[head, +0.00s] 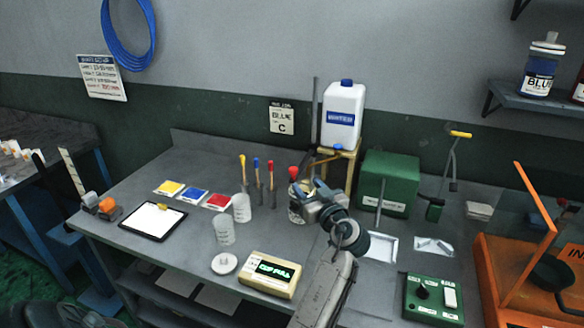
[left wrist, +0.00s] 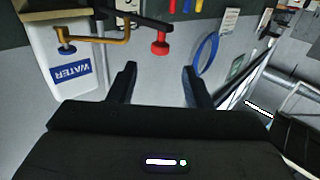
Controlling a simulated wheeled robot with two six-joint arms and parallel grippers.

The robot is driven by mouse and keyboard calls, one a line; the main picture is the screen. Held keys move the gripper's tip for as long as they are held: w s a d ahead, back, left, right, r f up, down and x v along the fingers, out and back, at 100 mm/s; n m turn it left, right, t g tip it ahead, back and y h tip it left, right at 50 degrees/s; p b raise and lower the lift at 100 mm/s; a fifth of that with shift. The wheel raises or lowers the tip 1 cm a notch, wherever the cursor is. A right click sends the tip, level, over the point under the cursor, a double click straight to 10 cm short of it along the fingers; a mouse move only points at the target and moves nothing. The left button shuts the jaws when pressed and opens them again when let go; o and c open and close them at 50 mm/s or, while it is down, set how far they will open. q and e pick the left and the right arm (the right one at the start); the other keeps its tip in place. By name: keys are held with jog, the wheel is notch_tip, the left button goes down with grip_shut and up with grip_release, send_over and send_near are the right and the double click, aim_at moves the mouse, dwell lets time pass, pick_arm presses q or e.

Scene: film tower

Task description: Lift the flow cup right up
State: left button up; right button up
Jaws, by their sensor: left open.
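My left gripper (head: 308,190) is open over a small labelled jar (head: 296,217) in the head view, partly covering it. A red knob (head: 293,171) stands up beside the gripper and looks like the top of the flow cup's handle; the cup itself is hidden. In the left wrist view a red knob (left wrist: 160,48) shows beyond the fingers, not between them. The open left gripper (left wrist: 158,80) has nothing visible between its fingertips there. My right gripper is in neither view.
A white water container (head: 341,112) on a stand and a green box (head: 387,182) are behind the gripper. Two clear cups (head: 241,208) and a yellow display unit (head: 271,273) stand left of the arm. An orange frame (head: 490,270) is at right.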

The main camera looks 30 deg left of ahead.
aim_at(295, 173)
pick_arm(q)
jog(key=p+x, duration=0.3)
jog(key=x, duration=0.6)
jog(key=shift+a+p, duration=0.15)
jog(key=shift+p, duration=0.2)
jog(key=shift+f, duration=0.1)
jog(key=shift+w+a+f, duration=0.1)
jog(key=shift+a, duration=0.05)
grip_shut()
